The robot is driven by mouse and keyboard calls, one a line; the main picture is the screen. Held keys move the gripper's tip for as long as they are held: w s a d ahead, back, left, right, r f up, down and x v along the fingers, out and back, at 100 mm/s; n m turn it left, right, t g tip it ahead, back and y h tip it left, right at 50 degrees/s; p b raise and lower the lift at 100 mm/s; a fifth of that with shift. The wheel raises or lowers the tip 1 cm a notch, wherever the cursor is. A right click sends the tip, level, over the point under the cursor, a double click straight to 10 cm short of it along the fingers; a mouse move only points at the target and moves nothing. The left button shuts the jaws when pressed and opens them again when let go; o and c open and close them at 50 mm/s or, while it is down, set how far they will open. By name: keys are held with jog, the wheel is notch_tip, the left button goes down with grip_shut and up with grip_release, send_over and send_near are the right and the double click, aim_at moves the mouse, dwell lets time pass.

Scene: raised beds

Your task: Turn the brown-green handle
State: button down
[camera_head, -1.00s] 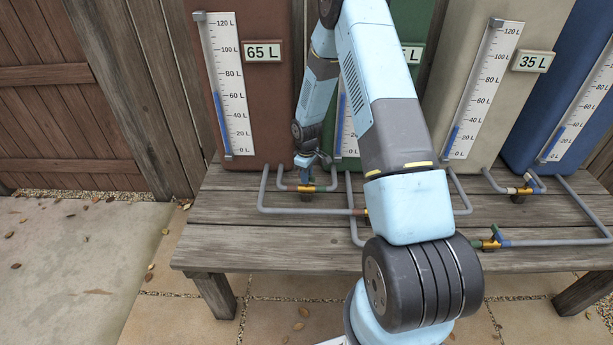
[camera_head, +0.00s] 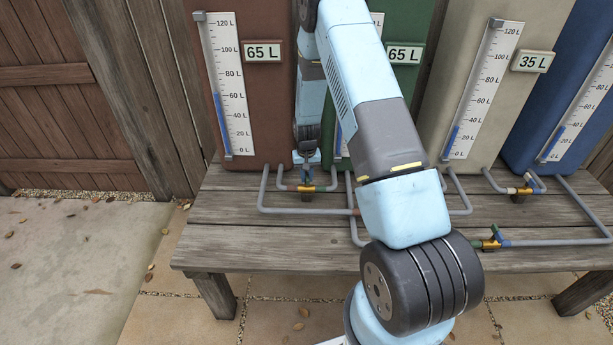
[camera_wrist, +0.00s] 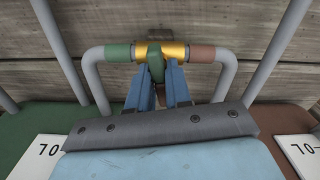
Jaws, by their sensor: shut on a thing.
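The brown-green handle (camera_wrist: 156,68) sits on a brass valve (camera_wrist: 174,51) in the wrist view, between a green pipe band (camera_wrist: 119,53) and a brown pipe band (camera_wrist: 201,54). The handle appears to run across the pipe there. My gripper (camera_wrist: 160,80) is shut on the handle, one blue finger on each side, hiding part of it. In the head view my gripper (camera_head: 306,181) reaches down to the brass valve (camera_head: 307,189) in front of the brown tank (camera_head: 265,110); the handle is too small to make out there.
The green tank (camera_head: 405,80), beige tank (camera_head: 460,90) and blue tank (camera_head: 550,100) stand to the right. Other valves sit on the pipes at right (camera_head: 492,244) and far right (camera_head: 523,190). The wooden bench (camera_head: 260,240) is clear in front.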

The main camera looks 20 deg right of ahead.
aim_at(307, 174)
jog(key=shift+m, duration=0.9)
jog(key=c, duration=1.1)
grip_release()
notch_tip(307, 174, up, 14)
jog(key=shift+f, duration=0.15)
